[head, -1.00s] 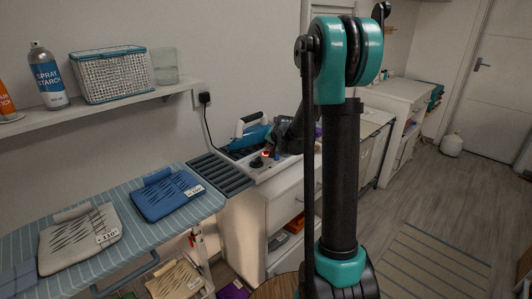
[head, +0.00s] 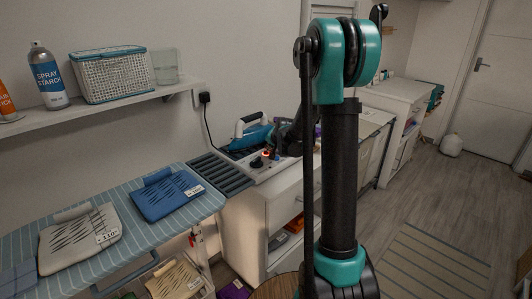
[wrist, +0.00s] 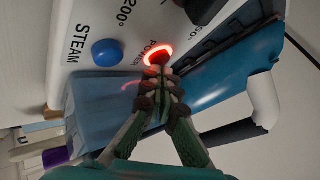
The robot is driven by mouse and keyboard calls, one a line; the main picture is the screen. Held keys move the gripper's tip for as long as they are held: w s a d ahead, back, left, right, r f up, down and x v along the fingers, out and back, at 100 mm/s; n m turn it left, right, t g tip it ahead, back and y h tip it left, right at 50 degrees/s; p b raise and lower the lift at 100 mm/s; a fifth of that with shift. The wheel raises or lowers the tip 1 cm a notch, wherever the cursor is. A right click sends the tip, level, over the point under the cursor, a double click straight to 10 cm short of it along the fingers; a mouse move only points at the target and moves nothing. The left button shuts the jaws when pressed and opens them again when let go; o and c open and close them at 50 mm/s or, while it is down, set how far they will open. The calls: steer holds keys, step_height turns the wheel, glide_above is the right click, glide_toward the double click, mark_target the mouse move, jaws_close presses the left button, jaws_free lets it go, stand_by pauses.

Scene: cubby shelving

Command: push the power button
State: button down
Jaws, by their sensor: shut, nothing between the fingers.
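The power button (wrist: 157,56) is a red button with a glowing red ring, next to the word POWER on a white panel in the wrist view. In the head view it is a small red spot (head: 267,153) on the iron station. My gripper (wrist: 160,72) is shut and empty. Its fingertips overlap the lower edge of the ring in the wrist view; I cannot tell whether they touch it. In the head view my gripper is a dark shape just right of the buttons, its tips hard to make out. A blue round STEAM button (wrist: 106,52) sits left of the power button.
A black knob (head: 257,162) stands beside the buttons. A blue iron (head: 250,134) rests behind them on the station. A striped ironing board (head: 120,222) with folded cloths is at the left. A shelf (head: 90,107) with a basket is above it.

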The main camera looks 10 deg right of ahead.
steer(key=shift+f, duration=0.2)
stand_by(0.5)
steer(key=shift+f, duration=0.25)
steer(key=shift+s, duration=0.1)
steer(key=shift+a+r, duration=0.1)
steer(key=shift+r, duration=0.2)
stand_by(0.3)
steer(key=shift+r, duration=3.05)
steer(key=c, duration=2.3)
jaws_free()
